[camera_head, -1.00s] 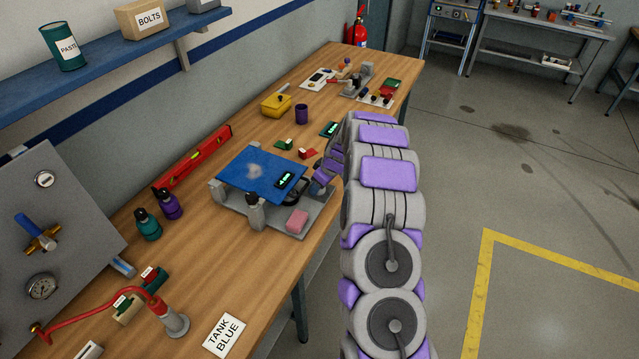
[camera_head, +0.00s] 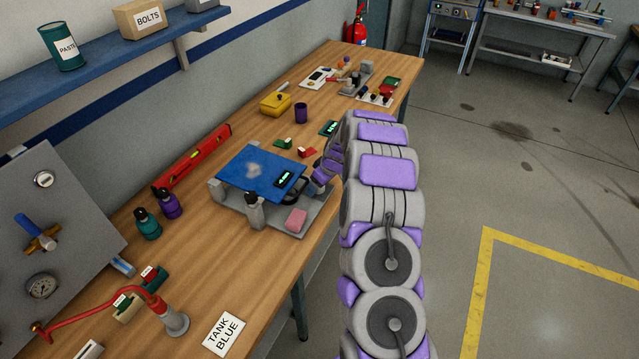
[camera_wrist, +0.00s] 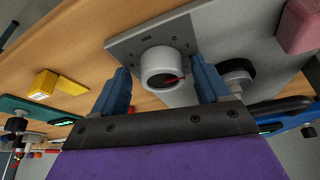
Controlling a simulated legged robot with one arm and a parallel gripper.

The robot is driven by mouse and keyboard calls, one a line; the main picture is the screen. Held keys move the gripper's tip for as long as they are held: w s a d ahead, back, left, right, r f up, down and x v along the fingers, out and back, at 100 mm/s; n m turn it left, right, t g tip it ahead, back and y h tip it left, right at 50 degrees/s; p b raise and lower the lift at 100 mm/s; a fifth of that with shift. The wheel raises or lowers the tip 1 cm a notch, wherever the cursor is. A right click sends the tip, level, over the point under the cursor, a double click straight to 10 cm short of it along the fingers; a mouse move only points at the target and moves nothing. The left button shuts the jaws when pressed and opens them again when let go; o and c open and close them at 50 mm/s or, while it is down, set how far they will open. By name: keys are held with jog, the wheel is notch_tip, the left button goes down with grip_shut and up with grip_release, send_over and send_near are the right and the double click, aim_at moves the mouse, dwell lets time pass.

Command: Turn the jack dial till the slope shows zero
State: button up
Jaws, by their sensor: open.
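The jack dial (camera_wrist: 162,66) is a round white knob with a red pointer, on a grey plate with dark marks. My gripper (camera_wrist: 161,74) is open, its two blue fingers on either side of the dial; I cannot tell whether they touch it. In the head view, the blue plate (camera_head: 250,170) rests over a grey base (camera_head: 237,208) and carries a small slope display (camera_head: 285,179) with green digits, too small to read. The dial is not clearly visible there, and my arm hides most of my gripper beside the base's right side.
A pink block (camera_head: 296,220) sits on the base's front corner. Open floor lies right of my arm.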

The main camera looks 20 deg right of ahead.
jog(key=p+v, duration=0.2)
jog(key=v, duration=1.5)
jog(key=shift+s+d, duration=0.1)
jog(key=shift+d, duration=0.05)
